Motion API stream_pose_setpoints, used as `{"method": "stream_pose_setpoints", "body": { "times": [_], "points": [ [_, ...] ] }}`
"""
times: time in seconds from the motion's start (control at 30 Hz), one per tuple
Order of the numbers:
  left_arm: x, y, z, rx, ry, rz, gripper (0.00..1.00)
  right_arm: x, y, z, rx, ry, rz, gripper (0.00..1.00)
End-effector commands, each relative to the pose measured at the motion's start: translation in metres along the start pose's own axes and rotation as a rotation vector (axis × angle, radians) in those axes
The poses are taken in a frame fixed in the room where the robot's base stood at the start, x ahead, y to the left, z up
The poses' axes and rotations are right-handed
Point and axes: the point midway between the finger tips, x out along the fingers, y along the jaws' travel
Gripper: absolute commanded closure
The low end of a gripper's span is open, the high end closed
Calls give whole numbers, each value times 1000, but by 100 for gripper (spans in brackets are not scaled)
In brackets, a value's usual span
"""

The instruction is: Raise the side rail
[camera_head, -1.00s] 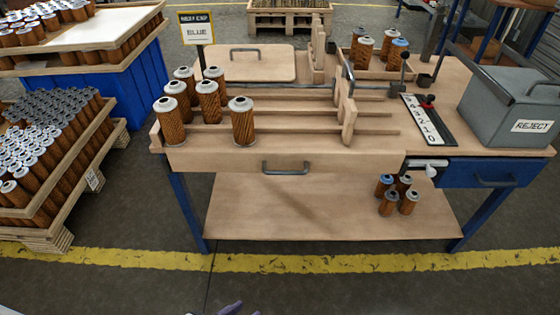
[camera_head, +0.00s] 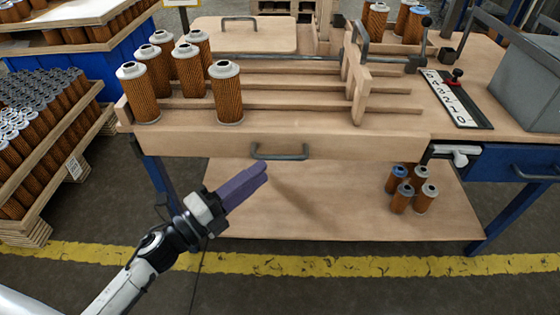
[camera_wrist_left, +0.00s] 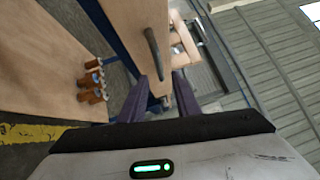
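The side rail appears to be the wooden front board (camera_head: 205,146) along the near edge of the bench; it sits low, and cartridges stand behind it. A dark bar handle (camera_head: 280,153) is fixed to its face. In the left wrist view the handle (camera_wrist_left: 153,55) shows ahead of the fingers. My left gripper (camera_head: 264,173) has purple fingers and is below and slightly left of the handle, apart from it. In the left wrist view its two fingers (camera_wrist_left: 160,92) are spread with nothing between them. My right gripper is not in view.
Several orange cartridges (camera_head: 227,95) stand on the slatted bench top at the left. Others stand on the lower shelf (camera_head: 300,215) at the right. A white fitting (camera_head: 455,153) sits right of the board, beside a blue drawer (camera_head: 515,165). Crates of cartridges stand at far left.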

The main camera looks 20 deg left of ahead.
Motion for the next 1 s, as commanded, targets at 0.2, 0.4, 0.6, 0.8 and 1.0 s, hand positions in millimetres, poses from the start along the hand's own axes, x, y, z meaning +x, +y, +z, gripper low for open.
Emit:
{"method": "stream_pose_setpoints", "body": {
  "times": [0.2, 0.4, 0.6, 0.8, 1.0],
  "points": [
    [43, -1, 1, -4, -2, -3, 71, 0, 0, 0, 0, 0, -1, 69],
    [68, 0, 1, -5, -3, 0, 71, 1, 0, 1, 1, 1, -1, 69],
    [76, 0, 0, -7, -2, 1, 71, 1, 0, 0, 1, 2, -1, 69],
    [76, 0, 0, -7, -3, 1, 71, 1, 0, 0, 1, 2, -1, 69],
    [76, 0, 0, -7, -3, 1, 100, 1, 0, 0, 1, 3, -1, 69]
  ]
}}
